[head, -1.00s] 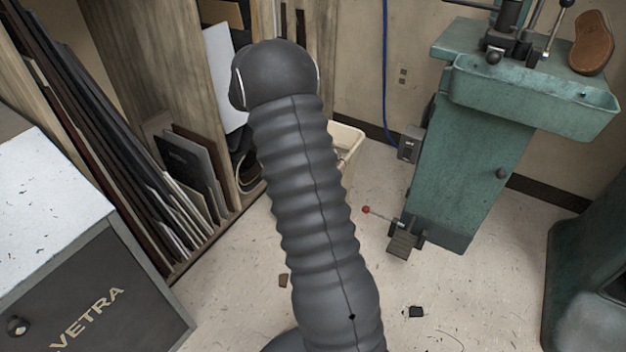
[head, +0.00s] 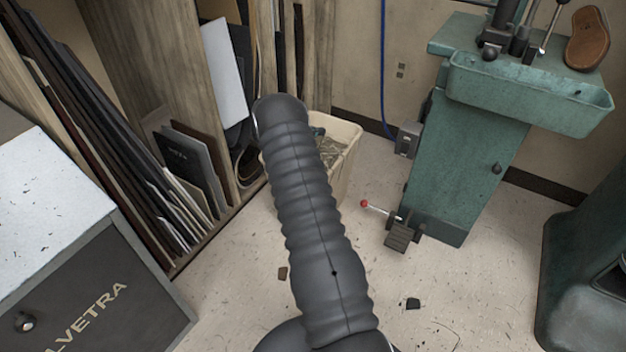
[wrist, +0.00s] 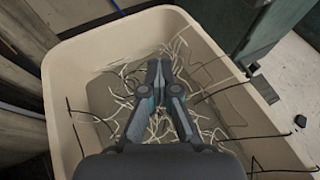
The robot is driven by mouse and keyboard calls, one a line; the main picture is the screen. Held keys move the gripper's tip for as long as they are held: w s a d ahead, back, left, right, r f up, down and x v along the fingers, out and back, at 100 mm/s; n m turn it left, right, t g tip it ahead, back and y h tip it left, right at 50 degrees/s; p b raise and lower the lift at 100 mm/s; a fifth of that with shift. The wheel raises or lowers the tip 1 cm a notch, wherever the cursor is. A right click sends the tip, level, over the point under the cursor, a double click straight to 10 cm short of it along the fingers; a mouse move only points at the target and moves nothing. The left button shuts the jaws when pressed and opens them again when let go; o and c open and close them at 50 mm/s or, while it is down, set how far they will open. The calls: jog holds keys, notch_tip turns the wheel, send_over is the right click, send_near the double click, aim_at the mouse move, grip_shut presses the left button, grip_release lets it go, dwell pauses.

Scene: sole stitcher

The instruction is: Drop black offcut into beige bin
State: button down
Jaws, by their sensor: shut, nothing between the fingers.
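The beige bin (head: 347,165) stands on the floor against the rack, partly hidden by my arm in the head view. In the wrist view, the bin (wrist: 75,62) opens below my gripper (wrist: 159,70). The fingers are shut with nothing between them, over the bin's opening. Pale stringy scraps (wrist: 122,85) lie in the bin, and thin dark strands show near its walls. A small black offcut (head: 413,304) lies on the open floor to the right of my arm. I cannot make out a black offcut inside the bin.
A green machine (head: 465,165) with a red-knobbed lever and pedal (head: 398,236) stands right of the bin. A wooden rack (head: 165,75) of sheets is at the left, with a cabinet (head: 95,285) in front.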

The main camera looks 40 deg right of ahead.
jog(key=shift+f+b, duration=0.45)
jog(key=shift+f, duration=1.4)
jog(key=c, duration=1.4)
grip_release()
jog(key=v, duration=1.2)
jog(key=shift+w+r, duration=0.1)
